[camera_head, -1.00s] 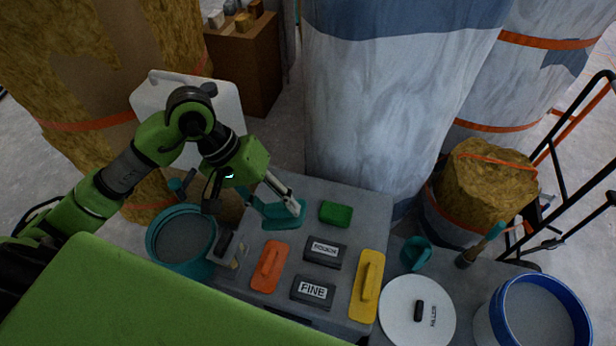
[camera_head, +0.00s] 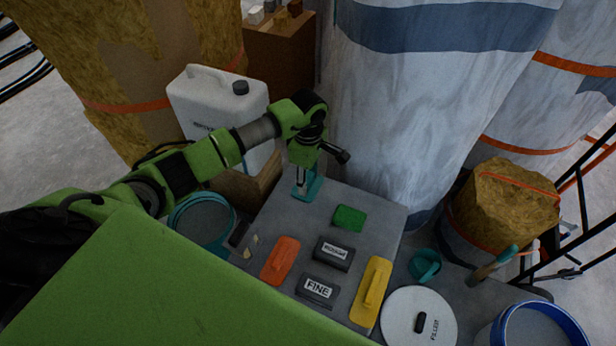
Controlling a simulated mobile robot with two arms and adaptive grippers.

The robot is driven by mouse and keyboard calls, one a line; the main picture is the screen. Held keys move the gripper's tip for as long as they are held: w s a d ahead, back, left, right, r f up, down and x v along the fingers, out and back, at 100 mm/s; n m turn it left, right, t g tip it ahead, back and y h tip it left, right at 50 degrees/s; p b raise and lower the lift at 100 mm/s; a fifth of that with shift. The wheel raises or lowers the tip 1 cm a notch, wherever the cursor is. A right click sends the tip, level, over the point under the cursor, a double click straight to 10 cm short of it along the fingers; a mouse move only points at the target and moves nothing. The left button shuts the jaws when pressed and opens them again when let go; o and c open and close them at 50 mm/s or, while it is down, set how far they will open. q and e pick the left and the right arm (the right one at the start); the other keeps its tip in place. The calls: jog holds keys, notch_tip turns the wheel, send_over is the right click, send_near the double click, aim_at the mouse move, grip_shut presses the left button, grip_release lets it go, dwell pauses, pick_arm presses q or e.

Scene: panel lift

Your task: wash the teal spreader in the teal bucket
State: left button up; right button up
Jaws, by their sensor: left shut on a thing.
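The teal spreader (camera_head: 312,190) is at the back left of the grey worktop (camera_head: 382,207). My left gripper (camera_head: 301,186) points down over it and is shut on it, covering part of it. I cannot tell whether the spreader still touches the worktop. The teal bucket (camera_head: 233,231) stands to the left of the worktop, with grey contents inside. Its near side is hidden behind my green body. My right gripper is not in view.
An orange float (camera_head: 281,260), grey ROUGH (camera_head: 333,254) and FINE blocks (camera_head: 318,290), a green pad (camera_head: 349,218) and a yellow float (camera_head: 371,291) lie on the worktop. A white jug (camera_head: 218,105) stands behind my left arm. A large wrapped roll (camera_head: 410,110) blocks the back.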

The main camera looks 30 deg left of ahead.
pick_arm(q)
jog(key=shift+f, duration=0.45)
notch_tip(320, 180, down, 6)
jog(key=b, duration=0.4)
jog(key=shift+f+b, duration=0.1)
jog(key=shift+b, duration=0.2)
